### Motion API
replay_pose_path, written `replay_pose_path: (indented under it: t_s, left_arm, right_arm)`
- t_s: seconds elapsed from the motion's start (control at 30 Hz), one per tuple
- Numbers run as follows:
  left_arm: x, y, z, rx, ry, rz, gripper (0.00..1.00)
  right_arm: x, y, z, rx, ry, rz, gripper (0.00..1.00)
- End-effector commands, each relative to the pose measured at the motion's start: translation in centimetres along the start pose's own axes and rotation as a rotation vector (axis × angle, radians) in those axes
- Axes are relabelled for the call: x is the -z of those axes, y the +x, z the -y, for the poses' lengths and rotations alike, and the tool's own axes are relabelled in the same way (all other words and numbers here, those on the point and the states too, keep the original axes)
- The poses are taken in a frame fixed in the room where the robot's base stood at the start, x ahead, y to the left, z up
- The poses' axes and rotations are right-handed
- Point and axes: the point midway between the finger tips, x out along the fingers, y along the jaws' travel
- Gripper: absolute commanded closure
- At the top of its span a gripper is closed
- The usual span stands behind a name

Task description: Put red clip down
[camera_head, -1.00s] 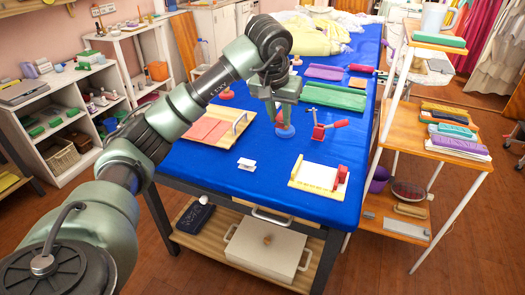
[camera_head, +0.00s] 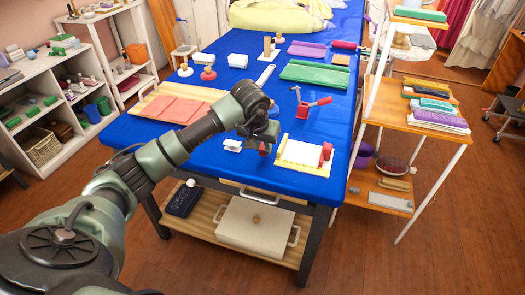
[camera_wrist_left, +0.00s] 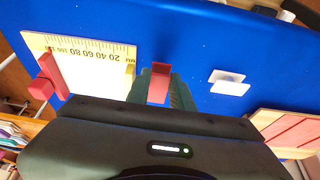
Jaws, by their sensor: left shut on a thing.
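My left gripper (camera_head: 262,138) is over the front part of the blue table, between a small white H-shaped piece and a white board with a ruler. It is shut on a red clip (camera_head: 264,149). In the left wrist view the red clip (camera_wrist_left: 159,80) shows between the fingers (camera_wrist_left: 160,95), its lower part hidden. I cannot tell whether the clip touches the table. Another red clip (camera_head: 326,152) sits on the right edge of the ruler board (camera_head: 300,165); it also shows in the left wrist view (camera_wrist_left: 45,78). My right gripper is out of view.
The white H-shaped piece (camera_head: 233,145) stands left of the gripper. A board with pink cloth (camera_head: 178,108) lies further left. A red-handled clamp (camera_head: 310,103) stands behind the ruler board. Bare blue cloth (camera_head: 225,172) lies in front.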

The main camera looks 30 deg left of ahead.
Motion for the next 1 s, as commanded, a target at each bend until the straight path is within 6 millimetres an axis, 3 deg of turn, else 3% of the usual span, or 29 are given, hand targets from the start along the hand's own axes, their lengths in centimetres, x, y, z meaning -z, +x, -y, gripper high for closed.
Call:
replay_pose_path:
  t_s: [0.13, 0.5, 0.53, 0.6, 1.0]
  left_arm:
    - [-0.9, 1.9, 0.0, -0.001, -0.001, 0.003, 1.00]
    - [-1.0, 2.5, 0.0, 0.001, 0.000, 0.001, 1.00]
    - [-1.0, 2.4, 0.0, 0.001, 0.001, 0.001, 0.75]
    - [-1.0, 2.3, 0.0, 0.000, 0.000, 0.001, 0.56]
    - [-0.8, 1.8, -0.1, -0.002, -0.001, 0.001, 0.56]
  right_arm:
    - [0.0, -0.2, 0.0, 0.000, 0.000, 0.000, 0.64]
    - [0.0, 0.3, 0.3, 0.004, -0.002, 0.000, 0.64]
    - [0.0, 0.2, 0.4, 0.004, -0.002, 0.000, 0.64]
    - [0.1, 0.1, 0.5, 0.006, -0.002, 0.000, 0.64]
    - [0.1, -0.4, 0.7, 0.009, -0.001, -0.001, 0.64]
